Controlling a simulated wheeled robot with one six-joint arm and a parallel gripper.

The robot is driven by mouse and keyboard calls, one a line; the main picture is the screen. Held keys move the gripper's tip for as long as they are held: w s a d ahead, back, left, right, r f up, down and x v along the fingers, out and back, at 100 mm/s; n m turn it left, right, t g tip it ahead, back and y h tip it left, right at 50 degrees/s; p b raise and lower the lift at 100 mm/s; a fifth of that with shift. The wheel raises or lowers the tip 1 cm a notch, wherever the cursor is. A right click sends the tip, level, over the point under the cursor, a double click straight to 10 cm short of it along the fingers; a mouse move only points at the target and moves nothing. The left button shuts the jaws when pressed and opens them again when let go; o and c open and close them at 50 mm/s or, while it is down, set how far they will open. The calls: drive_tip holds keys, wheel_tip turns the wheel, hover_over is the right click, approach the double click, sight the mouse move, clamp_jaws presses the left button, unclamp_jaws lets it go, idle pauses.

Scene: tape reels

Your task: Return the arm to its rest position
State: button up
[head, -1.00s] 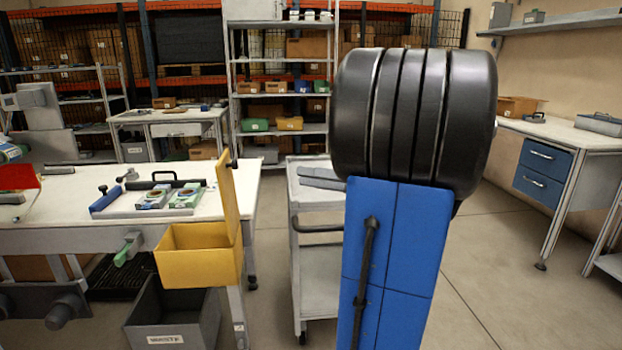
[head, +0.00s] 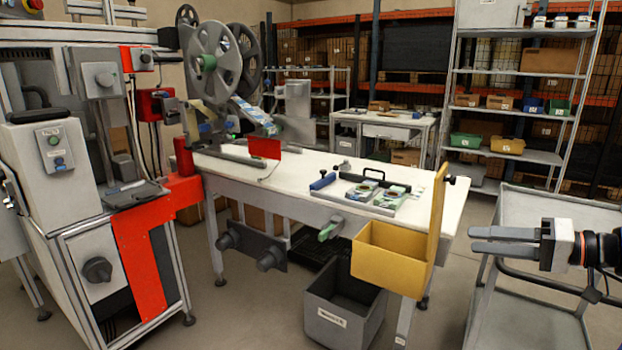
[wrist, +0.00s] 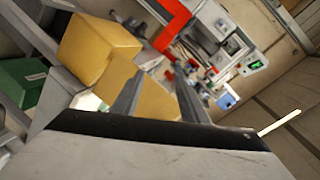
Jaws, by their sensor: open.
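My gripper (head: 487,241) is at the right of the head view, pointing left, with its two grey fingers apart and nothing seen between them. It is in the air in front of the grey trolley and to the right of the yellow bin. In the wrist view the gripper's fingers (wrist: 155,98) reach up from the dark gripper body, with a yellow-tan surface behind them. The rest of my arm runs out of the head view at the right edge.
A yellow bin (head: 393,262) hangs on the workbench's (head: 300,190) right end, above a grey waste bin (head: 343,320). The grey trolley (head: 560,208) stands at right. A machine with a red frame (head: 140,260) stands at left.

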drive_tip(key=s+a+f+g+h, duration=0.65)
drive_tip(key=s+a+f, duration=0.45)
drive_tip(key=a, duration=0.2)
drive_tip(key=shift+s+d+f+n+t+h, duration=0.2)
drive_tip(key=shift+s+d+f+t+h, duration=0.15)
drive_tip(key=shift+s+h, duration=0.45)
drive_tip(key=shift+s+d+f+n+t+h, duration=0.2)
drive_tip(key=shift+s+d+f+h, duration=0.4)
drive_tip(key=shift+h, duration=0.45)
drive_tip(key=shift+s+d+f+n+t+h, duration=0.2)
drive_tip(key=shift+s+d+f+t+h, duration=0.1)
drive_tip(key=shift+s+h, duration=0.55)
